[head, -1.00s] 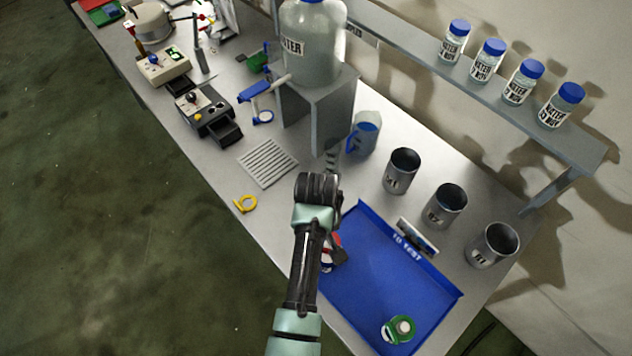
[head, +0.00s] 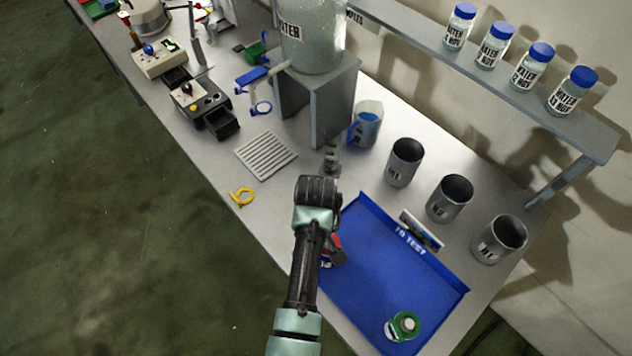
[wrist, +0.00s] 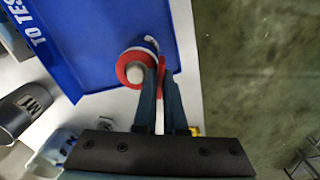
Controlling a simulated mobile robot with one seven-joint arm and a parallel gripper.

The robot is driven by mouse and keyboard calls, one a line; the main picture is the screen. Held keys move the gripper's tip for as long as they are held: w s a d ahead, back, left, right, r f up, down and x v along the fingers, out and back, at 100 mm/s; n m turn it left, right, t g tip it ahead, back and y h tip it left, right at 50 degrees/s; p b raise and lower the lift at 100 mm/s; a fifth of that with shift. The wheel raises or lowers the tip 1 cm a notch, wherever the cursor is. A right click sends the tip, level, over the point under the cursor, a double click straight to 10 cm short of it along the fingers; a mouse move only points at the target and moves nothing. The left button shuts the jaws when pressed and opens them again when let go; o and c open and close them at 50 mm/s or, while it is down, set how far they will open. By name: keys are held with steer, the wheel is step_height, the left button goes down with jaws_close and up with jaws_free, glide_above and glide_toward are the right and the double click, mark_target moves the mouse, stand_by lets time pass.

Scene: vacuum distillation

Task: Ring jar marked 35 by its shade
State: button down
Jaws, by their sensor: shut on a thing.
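A small jar with a pale cap (wrist: 137,73) stands at the edge of the blue tray (head: 385,280) marked TO TEST. A red ring (wrist: 123,67) shows around its cap in the wrist view. My gripper (wrist: 160,76) is shut at the side of the red ring, with its fingertips against it. In the head view my arm hides most of this jar, leaving a bit of red (head: 334,241). A second jar (head: 407,325) with a green ring (head: 396,332) is at the tray's near end. A yellow ring (head: 242,197) lies on the bench. No 35 is legible.
Several grey cups, one of them (head: 404,162) nearest the blue-handled jug (head: 366,124), stand behind the tray. A small sign (head: 422,230) stands at the tray's back edge. A slotted white plate (head: 266,155) lies left of my arm. Several blue-capped bottles line the shelf (head: 480,85).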

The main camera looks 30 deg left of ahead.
steer(key=c, duration=0.9)
jaws_free()
steer(key=shift+r+p, duration=0.4)
steer(key=shift+r, duration=6.15)
